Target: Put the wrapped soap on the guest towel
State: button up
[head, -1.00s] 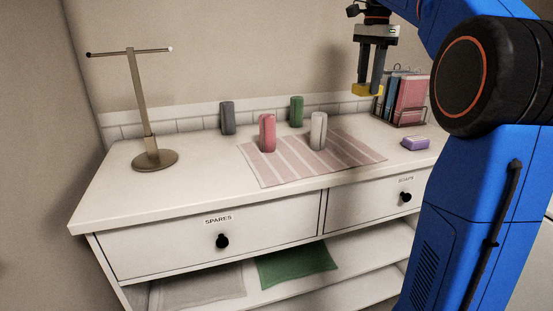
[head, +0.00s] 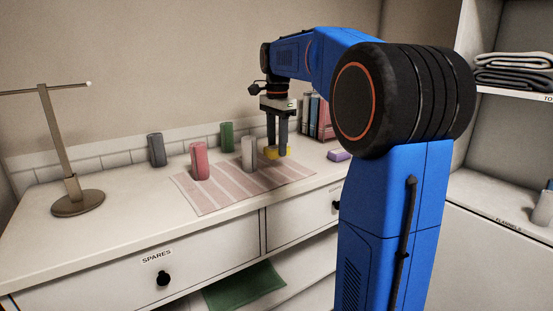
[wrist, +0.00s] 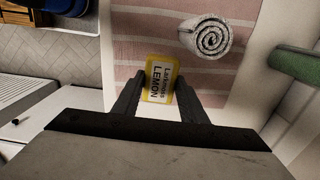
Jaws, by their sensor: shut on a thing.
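The wrapped soap (head: 270,153) is a yellow block whose label reads LEMON in the wrist view (wrist: 160,80). My gripper (head: 278,147) is shut on it, with a finger on each side. A pink and white striped towel (head: 228,188) lies flat on the counter and also shows in the wrist view (wrist: 135,28). The soap is over or at the towel's back right part; I cannot tell whether it touches the cloth. A rolled white towel (head: 248,154) stands just left of the soap.
A rolled pink towel (head: 199,162) stands on the striped towel. Rolled green (head: 227,137) and grey (head: 156,150) towels stand behind. A purple wrapped bar (head: 339,155) and a book rack (head: 325,122) are to the right. A metal stand (head: 75,195) is at left.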

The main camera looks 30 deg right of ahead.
aim_at(277, 170)
jog(key=shift+f, duration=2.45)
jog(key=shift+f, duration=0.25)
jog(key=shift+f, duration=0.35)
jog(key=c, duration=0.3)
jog(key=o, duration=1.4)
jog(key=shift+f, duration=0.1)
notch_tip(277, 170, up, 14)
jog(key=shift+f, duration=0.25)
jog(key=s+a+f+n+t, duration=0.1)
jog(key=s+a+f+n, duration=0.4)
jog(key=s+f, duration=0.3)
jog(key=s+a+f+n+t, duration=0.2)
jog(key=s+a+f+n, duration=0.3)
jog(key=s+f, duration=0.4)
jog(key=s+a+f+n+t, duration=0.1)
jog(key=s+a+f+n, duration=0.4)
jog(key=s, duration=0.8)
jog(key=shift+s+f+n+t, duration=0.2)
jog(key=shift+f+n, duration=0.45)
jog(key=shift+f, duration=0.45)
jog(key=shift+s+f+n+t, duration=0.1)
jog(key=shift+f+n+t, duration=0.1)
jog(key=shift+f+n, duration=0.7)
